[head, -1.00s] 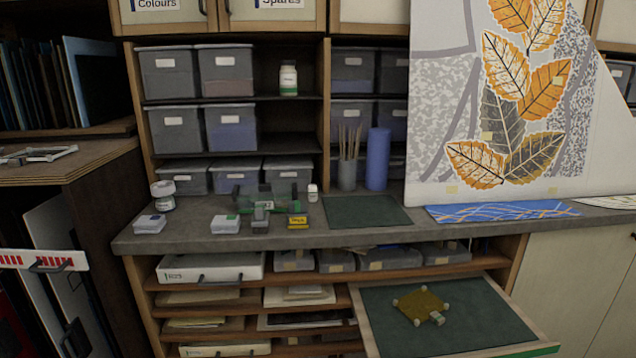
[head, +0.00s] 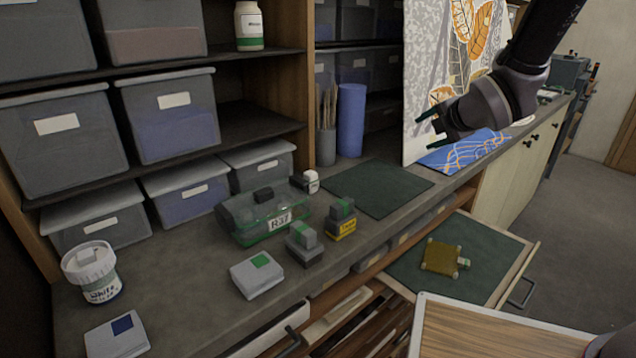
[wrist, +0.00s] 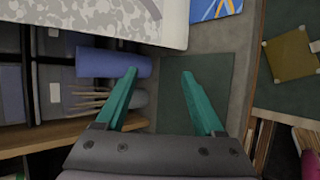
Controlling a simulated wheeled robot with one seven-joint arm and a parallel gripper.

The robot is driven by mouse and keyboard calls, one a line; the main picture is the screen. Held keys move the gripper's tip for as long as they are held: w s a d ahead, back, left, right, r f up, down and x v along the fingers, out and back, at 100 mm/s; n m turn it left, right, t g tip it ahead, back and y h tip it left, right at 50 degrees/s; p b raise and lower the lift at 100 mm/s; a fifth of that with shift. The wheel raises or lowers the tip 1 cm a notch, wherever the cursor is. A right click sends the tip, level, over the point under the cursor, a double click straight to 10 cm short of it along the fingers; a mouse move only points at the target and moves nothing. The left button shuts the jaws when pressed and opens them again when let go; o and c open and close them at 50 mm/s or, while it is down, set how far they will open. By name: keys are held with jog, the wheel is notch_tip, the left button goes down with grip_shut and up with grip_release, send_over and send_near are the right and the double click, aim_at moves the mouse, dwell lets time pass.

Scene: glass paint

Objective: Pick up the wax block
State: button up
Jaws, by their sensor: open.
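My gripper (head: 420,131) is open and empty, raised above the right part of the worktop in front of the leaf panel. Its two green fingers also show apart in the wrist view (wrist: 160,74), over the bench with nothing between them. I cannot tell for sure which thing is the wax block. A small dark block with a yellow label (head: 343,225) and green on top stands at the worktop's front edge, left of the gripper and well apart from it. Its print is too small to read. A grey block (head: 304,246) stands beside it to the left.
A clear green-based box marked R37 (head: 262,222) stands behind the blocks. A white-lidded pot (head: 92,272) and flat cases (head: 257,276) are to the left. The dark green mat (head: 377,188) is bare. An open drawer (head: 470,235) holds an amber square (head: 441,258) on its mat.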

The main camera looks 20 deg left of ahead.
jog(key=s+a+f+n+y, duration=0.1)
jog(key=s+a+f+n, duration=0.15)
jog(key=a+n, duration=0.25)
jog(key=s+a+f+n+y, duration=0.2)
jog(key=s+a+n, duration=0.1)
jog(key=a+n, duration=0.25)
jog(key=n+g+y, duration=0.3)
jog(key=n, duration=0.7)
send_near(313, 174)
jog(key=x, duration=0.3)
jog(key=shift+w+a, duration=0.15)
jog(key=shift+w, duration=0.3)
jog(key=x, duration=0.4)
jog(key=shift+s+a+f, duration=0.15)
jog(key=shift+a+f, duration=0.05)
jog(key=shift+a, duration=0.2)
jog(key=shift+x, duration=3)
jog(key=shift+d+f, duration=0.1)
jog(key=shift+f, duration=0.05)
grip_shut()
